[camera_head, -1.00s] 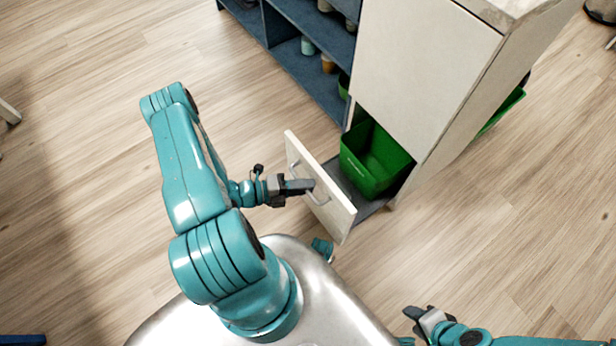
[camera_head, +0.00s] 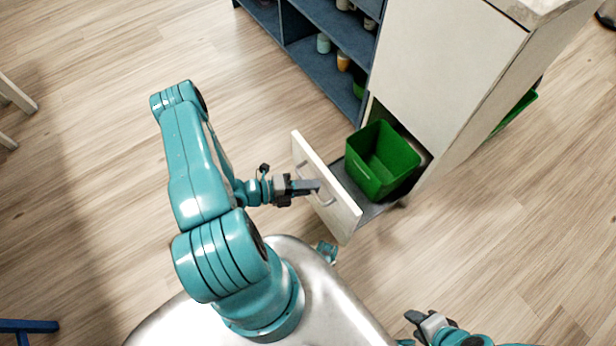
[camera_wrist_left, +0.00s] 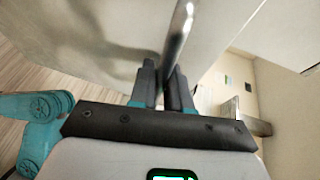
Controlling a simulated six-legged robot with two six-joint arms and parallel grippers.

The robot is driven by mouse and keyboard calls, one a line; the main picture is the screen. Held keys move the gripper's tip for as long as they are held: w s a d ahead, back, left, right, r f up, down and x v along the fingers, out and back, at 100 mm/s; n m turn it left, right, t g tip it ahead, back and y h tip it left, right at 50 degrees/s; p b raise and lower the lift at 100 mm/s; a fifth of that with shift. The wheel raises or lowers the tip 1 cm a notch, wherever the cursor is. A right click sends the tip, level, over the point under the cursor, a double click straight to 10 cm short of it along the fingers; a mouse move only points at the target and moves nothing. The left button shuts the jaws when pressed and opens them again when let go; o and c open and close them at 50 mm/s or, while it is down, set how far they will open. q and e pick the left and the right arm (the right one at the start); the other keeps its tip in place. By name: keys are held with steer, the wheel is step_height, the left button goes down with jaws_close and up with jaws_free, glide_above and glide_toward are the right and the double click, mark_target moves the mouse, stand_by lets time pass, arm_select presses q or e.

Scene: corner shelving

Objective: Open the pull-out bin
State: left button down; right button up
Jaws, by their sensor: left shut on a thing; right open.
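The pull-out bin's white front panel (camera_head: 326,190) stands out from the cabinet, with a metal bar handle (camera_head: 325,197) on its outer face. Behind the panel, a green bin (camera_head: 382,165) sits on a dark grey pull-out base (camera_head: 372,207), mostly outside the cabinet opening. My left gripper (camera_head: 313,187) is shut on the handle. In the left wrist view, the fingers (camera_wrist_left: 164,85) close around the shiny handle bar (camera_wrist_left: 179,35), with the white panel behind it. My right gripper (camera_head: 422,322) is open and empty at the bottom, away from the bin.
The white cabinet (camera_head: 440,70) rises behind the bin. Blue shelving (camera_head: 310,60) with several cups and jars stands left of it. Another green bin (camera_head: 515,115) shows at the cabinet's right side. A blue piece (camera_head: 28,326) lies at lower left.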

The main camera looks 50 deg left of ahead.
arm_select(q)
steer(key=shift+a, duration=0.1)
steer(key=c, duration=1.2)
jaws_free()
steer(key=shift+o, duration=0.2)
steer(key=shift+s, duration=0.1)
steer(key=p+v, duration=0.2)
steer(key=v, duration=1.4)
steer(key=shift+a, duration=0.1)
